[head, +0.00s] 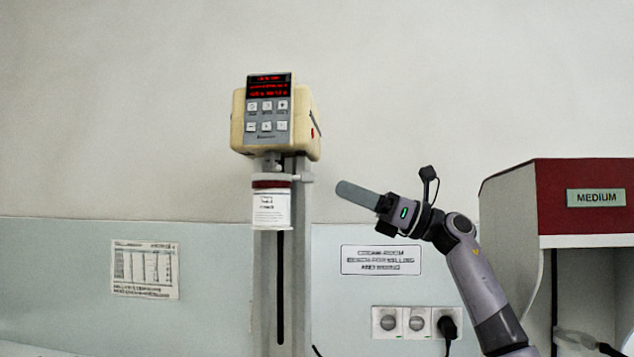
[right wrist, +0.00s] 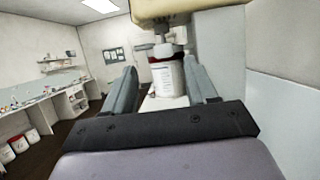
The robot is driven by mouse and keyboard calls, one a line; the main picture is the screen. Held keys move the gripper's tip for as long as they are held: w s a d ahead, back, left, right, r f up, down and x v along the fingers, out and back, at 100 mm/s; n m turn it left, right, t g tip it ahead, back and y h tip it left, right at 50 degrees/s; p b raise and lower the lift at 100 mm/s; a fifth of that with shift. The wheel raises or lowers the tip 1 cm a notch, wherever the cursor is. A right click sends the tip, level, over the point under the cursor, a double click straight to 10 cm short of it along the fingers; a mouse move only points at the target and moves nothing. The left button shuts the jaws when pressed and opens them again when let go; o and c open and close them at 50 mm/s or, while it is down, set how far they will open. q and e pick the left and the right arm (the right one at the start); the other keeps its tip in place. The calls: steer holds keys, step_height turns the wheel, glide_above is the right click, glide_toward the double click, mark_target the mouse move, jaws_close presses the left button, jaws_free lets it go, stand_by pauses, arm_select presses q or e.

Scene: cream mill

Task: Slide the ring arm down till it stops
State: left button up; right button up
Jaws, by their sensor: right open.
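The cream mill (head: 275,120) has a cream head with a lit red display, on a pale upright column with a dark vertical slot (head: 280,290). The ring arm (head: 300,177) is high on the column, just under the head, and holds a white labelled jar (head: 271,210) with a dark red band at its top. My right gripper (head: 348,190) is open and empty, to the right of the jar and apart from it. In the right wrist view the jar (right wrist: 167,78) shows between the two fingers, farther off. My left gripper is not in view.
A red-topped cabinet marked MEDIUM (head: 585,200) stands at the right. Wall sockets (head: 416,322) with a black plug and a sign (head: 381,260) are behind my right arm. The space between gripper and jar is clear.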

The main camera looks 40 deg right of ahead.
mark_target(315, 178)
steer(key=p+x, duration=0.2)
steer(key=x, duration=0.4)
steer(key=shift+w+d+r+p, duration=0.15)
steer(key=shift+d+p, duration=0.05)
steer(key=shift+p, duration=0.1)
steer(key=shift+w+a+r, duration=0.1)
steer(key=shift+w+a, duration=0.25)
steer(key=shift+w, duration=0.1)
jaws_close()
step_height(315, 178, down, 6)
steer(key=b, duration=0.4)
